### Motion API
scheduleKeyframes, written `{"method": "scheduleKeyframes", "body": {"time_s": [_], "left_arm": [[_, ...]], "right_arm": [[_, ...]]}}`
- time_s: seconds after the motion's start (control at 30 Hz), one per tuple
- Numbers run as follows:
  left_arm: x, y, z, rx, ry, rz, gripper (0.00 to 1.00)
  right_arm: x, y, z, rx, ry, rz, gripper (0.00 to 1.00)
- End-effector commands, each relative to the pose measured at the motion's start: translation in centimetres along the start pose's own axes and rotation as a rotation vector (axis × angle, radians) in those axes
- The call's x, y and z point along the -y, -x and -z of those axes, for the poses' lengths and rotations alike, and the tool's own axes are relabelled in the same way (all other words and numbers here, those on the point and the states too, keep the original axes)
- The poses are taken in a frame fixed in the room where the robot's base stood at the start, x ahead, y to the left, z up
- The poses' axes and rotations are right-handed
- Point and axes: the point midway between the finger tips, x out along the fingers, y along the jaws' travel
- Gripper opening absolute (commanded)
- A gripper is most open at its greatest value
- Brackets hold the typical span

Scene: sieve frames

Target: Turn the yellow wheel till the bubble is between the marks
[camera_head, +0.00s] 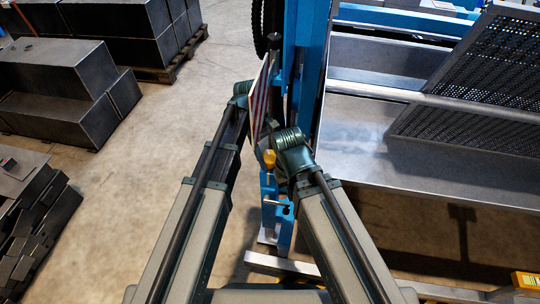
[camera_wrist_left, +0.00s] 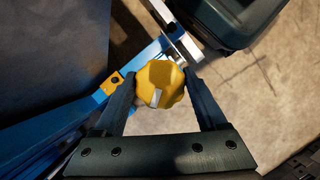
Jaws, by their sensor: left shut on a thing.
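The yellow wheel (camera_wrist_left: 160,78) has a scalloped rim and a pale mark on its face in the left wrist view. My left gripper (camera_wrist_left: 161,88) has a finger on each side of the wheel and is shut on it. In the head view a small yellow part, which looks like the wheel (camera_head: 268,159), shows between my two arms beside the blue post. The bubble and its marks cannot be made out in either view. My right arm comes up close beside the wheel in the head view, but its gripper fingers do not show.
A blue frame (camera_head: 304,60) stands just behind my arms, with a red-and-white striped plate (camera_head: 260,98) by it. A metal trough (camera_head: 354,135) and a dark perforated screen (camera_head: 476,85) lie to the right. Dark blocks (camera_head: 50,115) stand left; the floor between is clear.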

Motion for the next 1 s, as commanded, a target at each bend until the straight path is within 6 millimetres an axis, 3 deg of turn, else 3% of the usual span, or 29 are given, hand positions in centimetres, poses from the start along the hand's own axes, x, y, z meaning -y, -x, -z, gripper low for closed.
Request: {"method": "scheduleKeyframes", "body": {"time_s": [0.67, 0.7, 0.83, 1.0], "left_arm": [[0.0, 0.01, 0.08, -0.003, -0.057, 0.024, 0.18], [0.0, 0.01, 0.08, -0.003, -0.057, 0.024, 0.78], [0.0, 0.01, 0.06, -0.002, -0.057, 0.024, 1.0], [0.0, 0.0, 0.04, -0.001, -0.057, 0.024, 1.0]], "right_arm": [[0.0, 0.0, 0.0, 0.0, 0.0, 0.0, 0.0], [0.0, 0.0, 0.0, 0.0, 0.0, 0.0, 0.0], [0.0, 0.0, 0.0, 0.0, 0.0, 0.0, 0.0], [0.0, 0.0, 0.0, 0.0, 0.0, 0.0, 0.0]]}}
